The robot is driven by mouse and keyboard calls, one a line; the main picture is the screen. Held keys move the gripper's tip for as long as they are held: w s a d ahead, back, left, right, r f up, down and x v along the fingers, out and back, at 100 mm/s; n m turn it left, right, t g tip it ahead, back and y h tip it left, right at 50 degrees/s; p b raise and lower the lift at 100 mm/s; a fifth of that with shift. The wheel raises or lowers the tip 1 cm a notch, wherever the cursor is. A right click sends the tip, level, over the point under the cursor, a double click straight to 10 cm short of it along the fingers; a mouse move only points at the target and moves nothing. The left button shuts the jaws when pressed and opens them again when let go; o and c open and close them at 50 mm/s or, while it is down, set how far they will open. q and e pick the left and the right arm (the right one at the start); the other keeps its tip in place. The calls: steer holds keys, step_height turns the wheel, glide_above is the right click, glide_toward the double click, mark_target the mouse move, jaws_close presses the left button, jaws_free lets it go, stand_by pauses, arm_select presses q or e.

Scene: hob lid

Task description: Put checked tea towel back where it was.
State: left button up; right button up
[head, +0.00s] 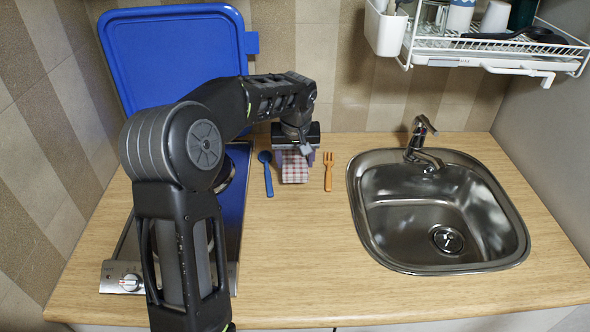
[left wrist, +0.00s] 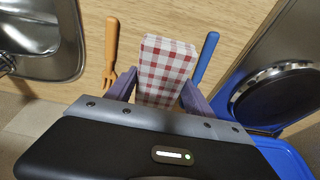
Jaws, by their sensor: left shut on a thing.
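The red-and-white checked tea towel (head: 294,168) is a small folded bundle at the back of the counter, between a blue spoon (head: 266,173) and an orange fork (head: 328,171). My left gripper (head: 295,150) is shut on the towel from above, near the back wall. In the left wrist view the towel (left wrist: 165,68) sits between the two purple-grey fingers. I cannot tell whether the towel touches the counter. My right gripper is not in view.
The blue hob lid (head: 172,55) stands raised against the wall at the left, behind the hob (head: 124,276). A steel sink (head: 440,210) with a tap (head: 420,140) is at the right. A white dish rack (head: 495,50) hangs above. The front middle counter (head: 300,255) is clear.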

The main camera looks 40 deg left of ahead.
arm_select(q)
steer(key=shift+f, duration=1.85)
steer(key=shift+f, duration=0.25)
steer(key=o, duration=1.3)
steer(key=shift+r, duration=0.1)
steer(key=shift+r, duration=0.1)
steer(key=v, duration=1.2)
steer(key=shift+b, duration=0.35)
